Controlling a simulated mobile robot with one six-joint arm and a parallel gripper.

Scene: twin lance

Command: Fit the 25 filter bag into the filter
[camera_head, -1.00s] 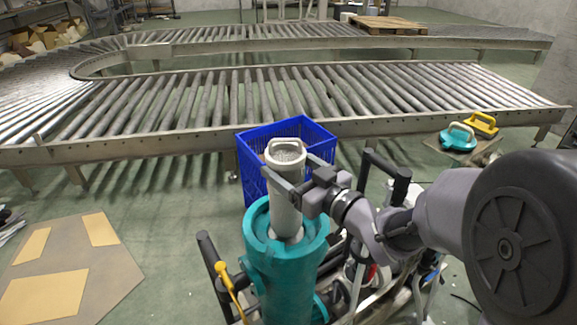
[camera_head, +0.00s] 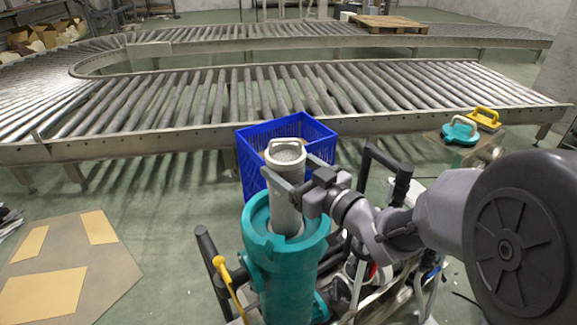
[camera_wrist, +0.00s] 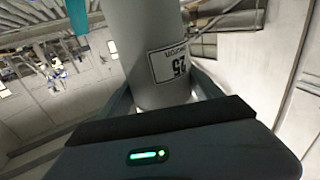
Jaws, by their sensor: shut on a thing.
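The 25 filter bag (camera_head: 286,190) is a pale grey cylinder with a handle ring on top. It stands nearly upright, with its lower end inside the open top of the teal filter housing (camera_head: 284,275). How deep its bottom reaches is hidden. My gripper (camera_head: 291,192) is shut on the bag's upper part, coming from the right. In the wrist view the bag (camera_wrist: 150,30) stands between my fingers, and its label reading 25 (camera_wrist: 170,64) faces the camera.
A blue crate (camera_head: 247,160) stands behind the filter. A yellow-handled lever (camera_head: 225,272) is at the housing's left. A teal lid (camera_head: 459,133) and a yellow lid (camera_head: 484,119) rest at the right. A roller conveyor (camera_head: 190,140) crosses behind.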

